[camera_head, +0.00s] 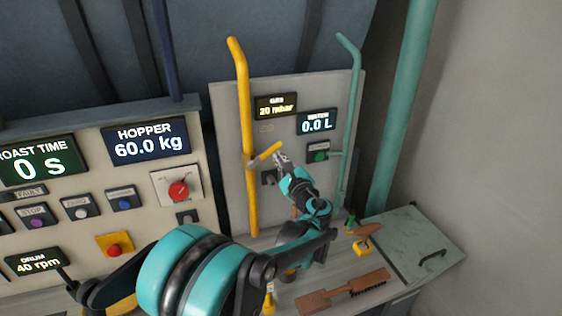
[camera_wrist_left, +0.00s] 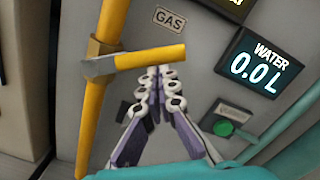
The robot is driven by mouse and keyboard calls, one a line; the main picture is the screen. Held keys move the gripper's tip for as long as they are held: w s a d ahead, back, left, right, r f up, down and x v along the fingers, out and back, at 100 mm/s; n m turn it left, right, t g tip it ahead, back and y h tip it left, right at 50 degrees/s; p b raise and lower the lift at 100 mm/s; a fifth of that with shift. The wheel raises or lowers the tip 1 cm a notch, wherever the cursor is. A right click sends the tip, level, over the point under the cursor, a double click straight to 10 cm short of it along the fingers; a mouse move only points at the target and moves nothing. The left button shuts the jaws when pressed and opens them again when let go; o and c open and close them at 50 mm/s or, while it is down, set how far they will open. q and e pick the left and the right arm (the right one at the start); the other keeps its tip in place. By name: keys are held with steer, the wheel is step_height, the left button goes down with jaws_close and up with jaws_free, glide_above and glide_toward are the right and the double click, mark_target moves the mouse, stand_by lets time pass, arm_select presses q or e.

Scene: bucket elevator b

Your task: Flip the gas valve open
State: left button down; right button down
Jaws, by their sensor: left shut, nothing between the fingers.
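The gas valve has a yellow lever handle (camera_head: 266,153) that sticks out to the right, across the vertical yellow gas pipe (camera_head: 244,108). In the left wrist view the handle (camera_wrist_left: 150,58) lies nearly level from the brass valve body (camera_wrist_left: 98,66) on the pipe, under a GAS label (camera_wrist_left: 170,19). My right gripper is not in view.
A GAS display (camera_head: 276,105) reads 20 mbar and a WATER display (camera_head: 317,121) reads 0.0 L. A green water pipe (camera_head: 350,120) stands right of the gripper. A control panel (camera_head: 90,217) with buttons is at left. A wooden brush (camera_head: 345,291) lies on the counter below.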

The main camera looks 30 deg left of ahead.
mark_target(272, 149)
arm_select(q)
steer(key=n, duration=0.1)
steer(key=r+n, duration=0.1)
steer(key=r+n+p, duration=0.1)
steer(key=shift+s+a+r, duration=0.1)
steer(key=shift+s+a, duration=0.25)
steer(key=shift+s, duration=0.05)
steer(key=n, duration=0.1)
steer(key=s+r+n+p, duration=0.1)
steer(key=shift+a+r+n, duration=0.3)
steer(key=shift+a+n, duration=0.1)
steer(key=s+n, duration=0.1)
steer(key=a+r+n+p, duration=0.1)
steer(key=n, duration=0.1)
steer(key=s+a+n, duration=0.1)
steer(key=shift+s+a+r+g+p, duration=0.15)
steer(key=shift+s+r+g+p, duration=0.15)
steer(key=shift+r, duration=0.1)
steer(key=shift+s, duration=0.1)
